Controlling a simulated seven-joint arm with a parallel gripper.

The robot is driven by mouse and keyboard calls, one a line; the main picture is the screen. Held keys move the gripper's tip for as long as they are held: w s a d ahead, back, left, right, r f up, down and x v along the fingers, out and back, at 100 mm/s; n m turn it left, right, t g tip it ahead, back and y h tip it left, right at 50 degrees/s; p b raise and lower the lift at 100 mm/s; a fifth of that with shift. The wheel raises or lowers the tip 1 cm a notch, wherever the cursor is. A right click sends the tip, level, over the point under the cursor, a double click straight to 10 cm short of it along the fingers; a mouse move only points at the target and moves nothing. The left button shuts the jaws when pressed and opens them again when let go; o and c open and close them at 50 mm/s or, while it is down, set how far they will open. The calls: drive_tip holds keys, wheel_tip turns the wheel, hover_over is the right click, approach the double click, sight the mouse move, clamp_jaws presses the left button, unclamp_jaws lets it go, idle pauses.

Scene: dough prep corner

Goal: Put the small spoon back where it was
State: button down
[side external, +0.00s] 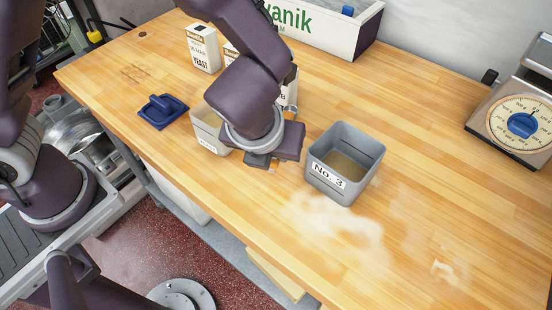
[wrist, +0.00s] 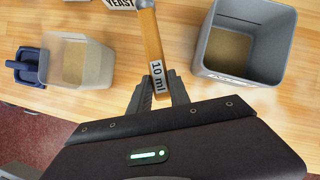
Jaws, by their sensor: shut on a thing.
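The small spoon (wrist: 152,42) shows in the wrist view as an orange-brown handle with a "10 ml" label. My gripper (wrist: 158,88) is shut on this handle near the label. The spoon's far end runs to the top of the wrist view, where a grey part shows at the edge; its bowl is not clearly seen. In the side view my gripper (side external: 268,166) is over the table, between a pale bin (side external: 207,131) and the grey No. 3 bin (side external: 365,165). The spoon is mostly hidden there behind the gripper.
The open No. 3 bin (wrist: 284,52) and pale bin (wrist: 99,65) hold brownish contents. A blue lid (side external: 163,110) lies left of the pale bin. Yeast cartons (side external: 203,48), a white crate (side external: 320,27) and a scale (side external: 515,112) stand behind. Flour (side external: 335,225) dusts the front.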

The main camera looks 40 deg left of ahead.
wheel_tip(320, 180, down, 4)
drive_tip(key=shift+f, duration=0.25)
drive_tip(key=c, duration=1.2)
unclamp_jaws()
